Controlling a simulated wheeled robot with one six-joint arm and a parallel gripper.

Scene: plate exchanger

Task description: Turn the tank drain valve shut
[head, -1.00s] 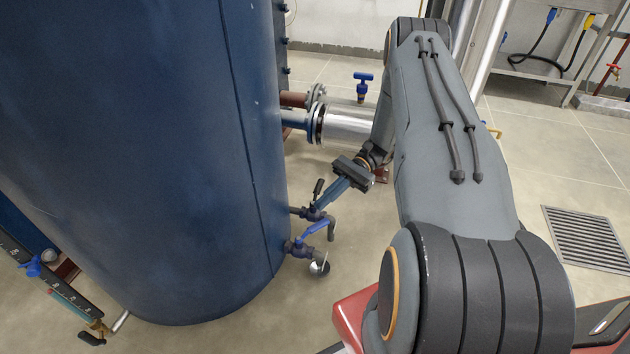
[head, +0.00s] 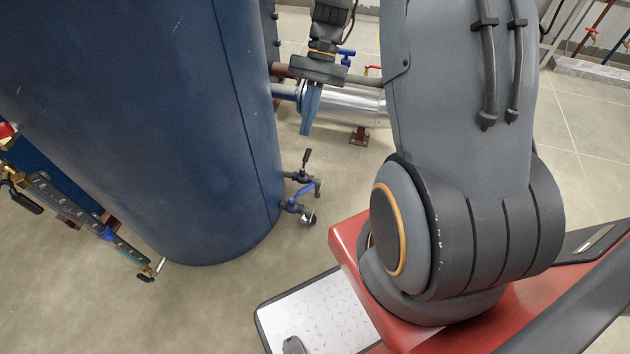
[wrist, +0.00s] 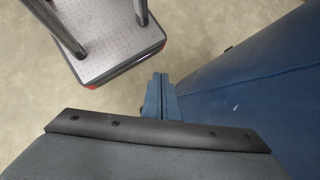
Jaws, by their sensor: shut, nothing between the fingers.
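Two small valves stick out low on the right side of the blue tank (head: 165,130). The upper valve (head: 303,175) has a black lever standing up, across its short pipe. The lower valve (head: 300,199) has a blue lever lying slanted close along its pipe. I cannot tell by label which one is the tank drain valve. My gripper (head: 309,122) points down with its blue fingers together and empty, above and behind the valves and apart from them. The wrist view shows the closed fingers (wrist: 158,92) beside the tank wall; no valve is visible there.
A silver horizontal pipe (head: 345,105) runs from the tank just behind my gripper, with a blue-handled valve (head: 346,57) above it. A gauge strip with small valves (head: 75,215) stands at left.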

